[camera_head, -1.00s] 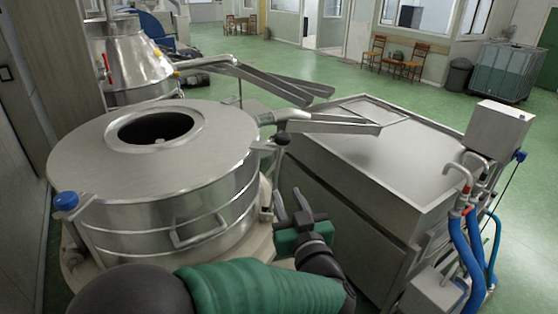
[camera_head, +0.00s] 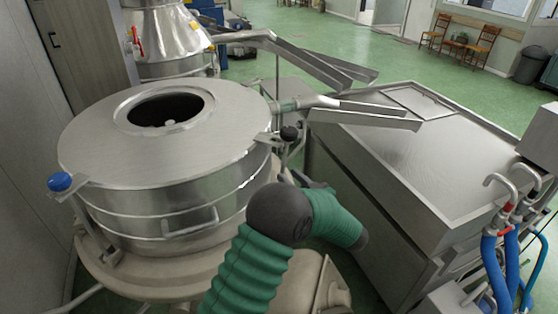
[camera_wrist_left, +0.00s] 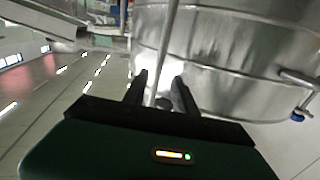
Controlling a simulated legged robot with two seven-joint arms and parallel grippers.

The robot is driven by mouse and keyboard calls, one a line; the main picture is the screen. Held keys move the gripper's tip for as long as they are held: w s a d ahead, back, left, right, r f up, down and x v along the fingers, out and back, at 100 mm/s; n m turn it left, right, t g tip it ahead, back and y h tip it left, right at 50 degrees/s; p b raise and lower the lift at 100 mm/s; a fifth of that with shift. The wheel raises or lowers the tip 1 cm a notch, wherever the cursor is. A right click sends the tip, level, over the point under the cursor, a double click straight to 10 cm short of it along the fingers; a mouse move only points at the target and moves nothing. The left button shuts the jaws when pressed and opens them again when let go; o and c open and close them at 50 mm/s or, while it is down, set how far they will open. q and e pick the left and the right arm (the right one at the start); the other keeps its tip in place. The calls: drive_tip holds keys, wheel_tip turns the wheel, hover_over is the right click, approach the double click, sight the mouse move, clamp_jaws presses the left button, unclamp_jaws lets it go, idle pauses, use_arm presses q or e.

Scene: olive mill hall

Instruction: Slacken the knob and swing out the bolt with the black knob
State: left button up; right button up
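The black knob (camera_head: 289,133) sits on a bolt at the right rim of the round steel lid (camera_head: 95,150) in the head view. Below it, my left gripper (camera_head: 300,178) is beside the drum, partly hidden by my own wrist. In the left wrist view its two fingers (camera_wrist_left: 160,88) are spread apart. A thin upright rod (camera_wrist_left: 167,45) shows between or just beyond them, in front of the steel drum (camera_wrist_left: 225,55); I cannot tell whether it is the bolt or touches a finger. A second bolt has a blue knob (camera_head: 60,181) at the lid's left. My right gripper is not seen.
A steel chute (camera_head: 370,115) passes close right of the black knob. A large steel tank (camera_head: 420,170) stands to the right, with blue hoses (camera_head: 490,265) at its side. A handle (camera_head: 190,225) juts from the drum front. Green floor lies behind.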

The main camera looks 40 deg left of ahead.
sight(283, 168)
use_arm(q)
drive_tip(key=a, duration=0.1)
drive_tip(key=w+a+p, duration=0.1)
drive_tip(key=a+r, duration=0.1)
drive_tip(key=a, duration=0.1)
drive_tip(key=shift+w+p, duration=0.2)
drive_tip(key=shift+p, duration=0.2)
drive_tip(key=shift+a+f, duration=0.15)
drive_tip(key=shift+a, duration=0.15)
drive_tip(key=shift+w+a+f, duration=0.15)
drive_tip(key=shift+w+a, duration=0.05)
drive_tip(key=shift+a, duration=0.05)
drive_tip(key=shift+c, duration=0.5)
drive_tip(key=shift+w+a+f, duration=0.2)
drive_tip(key=shift+a, duration=0.05)
drive_tip(key=c, duration=0.5)
drive_tip(key=shift+d+r, duration=0.1)
drive_tip(key=shift+d, duration=0.05)
clamp_jaws()
drive_tip(key=shift+w+d+r, duration=0.1)
drive_tip(key=shift+d, duration=0.3)
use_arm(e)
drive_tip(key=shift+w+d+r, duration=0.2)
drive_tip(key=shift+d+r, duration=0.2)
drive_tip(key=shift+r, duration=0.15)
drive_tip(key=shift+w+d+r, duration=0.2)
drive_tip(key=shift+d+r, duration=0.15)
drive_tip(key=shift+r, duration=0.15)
